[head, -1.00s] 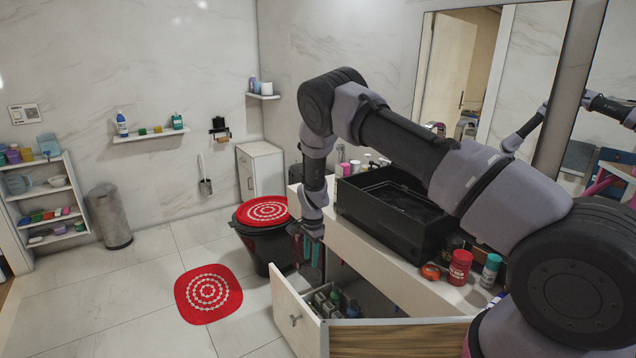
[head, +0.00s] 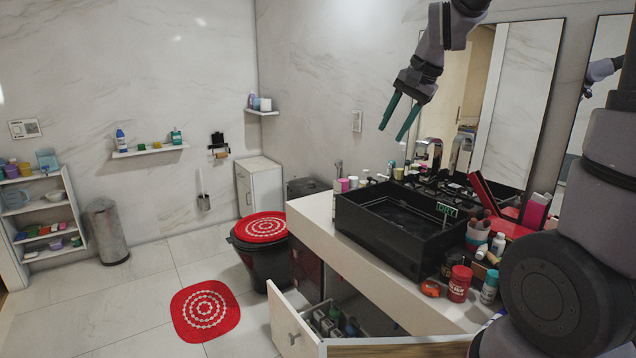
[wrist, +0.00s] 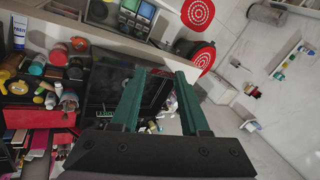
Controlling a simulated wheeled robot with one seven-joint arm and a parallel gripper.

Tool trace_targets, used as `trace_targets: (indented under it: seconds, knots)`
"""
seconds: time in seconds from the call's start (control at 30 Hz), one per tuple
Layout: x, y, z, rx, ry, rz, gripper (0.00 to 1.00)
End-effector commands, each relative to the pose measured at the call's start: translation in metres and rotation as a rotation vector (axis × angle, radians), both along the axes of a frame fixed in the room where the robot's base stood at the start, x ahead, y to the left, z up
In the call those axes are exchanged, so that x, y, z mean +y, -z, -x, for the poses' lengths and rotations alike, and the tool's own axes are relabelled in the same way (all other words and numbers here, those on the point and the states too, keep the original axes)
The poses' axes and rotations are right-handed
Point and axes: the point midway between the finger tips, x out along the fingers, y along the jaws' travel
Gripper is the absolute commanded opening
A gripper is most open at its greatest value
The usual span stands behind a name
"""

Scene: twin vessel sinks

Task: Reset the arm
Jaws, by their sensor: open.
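My gripper (head: 401,116) is raised at the upper right in the head view, with its two green fingers apart and pointing down to the left. Nothing is between the fingers. It is well above the black vessel sink (head: 350,215) on the white counter. In the wrist view, my gripper's green fingers (wrist: 160,88) are parted, with the black sink (wrist: 95,92) seen below and beyond them. The arm's middle part runs out of the top of the head view.
An open drawer (head: 290,323) with bottles juts from the counter (head: 365,268). Red jar (head: 459,284), cups and bottles crowd the counter right of the sink. A mirror (head: 530,95) is on the right wall. The floor at left (head: 130,300) is clear.

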Motion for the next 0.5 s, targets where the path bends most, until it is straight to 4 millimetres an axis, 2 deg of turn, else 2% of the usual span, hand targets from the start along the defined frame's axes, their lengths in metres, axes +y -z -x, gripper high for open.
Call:
trace_targets:
  seconds: [0.03,0.2,0.4,0.5]
  knots:
    - [-0.011,-0.015,0.02,-0.038,-0.012,0.008,0.45]
    - [-0.039,-0.042,0.085,-0.141,-0.069,0.068,0.45]
    - [-0.062,-0.049,0.151,-0.244,-0.119,0.159,0.45]
    - [-0.068,-0.048,0.171,-0.276,-0.135,0.196,0.45]
